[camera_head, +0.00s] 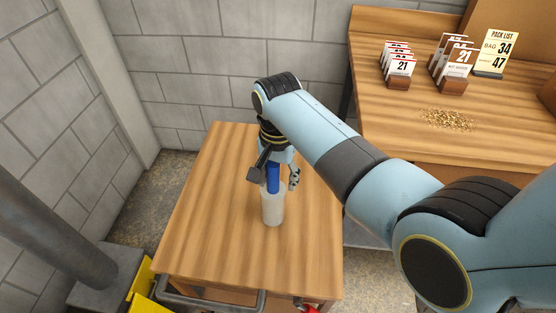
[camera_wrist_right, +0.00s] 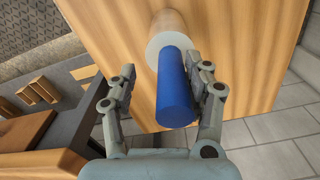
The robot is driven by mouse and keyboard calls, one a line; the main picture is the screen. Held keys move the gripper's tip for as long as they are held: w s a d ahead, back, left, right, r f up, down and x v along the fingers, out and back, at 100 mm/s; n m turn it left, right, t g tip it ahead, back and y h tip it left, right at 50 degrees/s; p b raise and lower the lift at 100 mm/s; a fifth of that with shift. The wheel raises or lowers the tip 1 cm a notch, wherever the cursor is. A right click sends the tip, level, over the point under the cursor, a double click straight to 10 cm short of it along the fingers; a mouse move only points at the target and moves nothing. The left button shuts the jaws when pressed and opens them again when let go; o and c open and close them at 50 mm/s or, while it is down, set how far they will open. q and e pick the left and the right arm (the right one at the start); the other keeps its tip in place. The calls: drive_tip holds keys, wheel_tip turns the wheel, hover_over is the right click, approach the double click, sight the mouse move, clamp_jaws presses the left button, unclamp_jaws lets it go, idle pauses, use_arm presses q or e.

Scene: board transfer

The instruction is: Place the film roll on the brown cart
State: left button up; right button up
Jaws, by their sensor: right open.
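The film roll (camera_head: 273,208) is a whitish cylinder with a blue handle end. It stands upright on the wooden top of the brown cart (camera_head: 215,205). In the right wrist view the film roll's blue part (camera_wrist_right: 174,95) points toward the camera and its pale body rests on the wood. My right gripper (camera_head: 276,178) is over the cart with its fingers apart, one on each side of the blue part. In the right wrist view the fingers (camera_wrist_right: 168,75) stand clear of the left side, and the right finger is close to the blue surface. My left gripper is out of view.
A wooden table (camera_head: 395,120) at the right back holds number cards (camera_head: 400,68), a pack list sign (camera_head: 495,53) and a pile of small grains (camera_head: 447,119). A grey block wall stands behind the cart. A yellow object (camera_head: 142,280) is at lower left. Most of the cart top is clear.

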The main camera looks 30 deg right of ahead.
wheel_tip(320, 180, up, 11)
drive_tip(key=shift+r+p, duration=0.1)
drive_tip(key=shift+p, duration=0.4)
drive_tip(key=o, duration=1)
wheel_tip(320, 180, up, 7)
drive_tip(key=shift+a+r, duration=0.1)
drive_tip(key=shift+r, duration=0.05)
clamp_jaws()
idle(0.5)
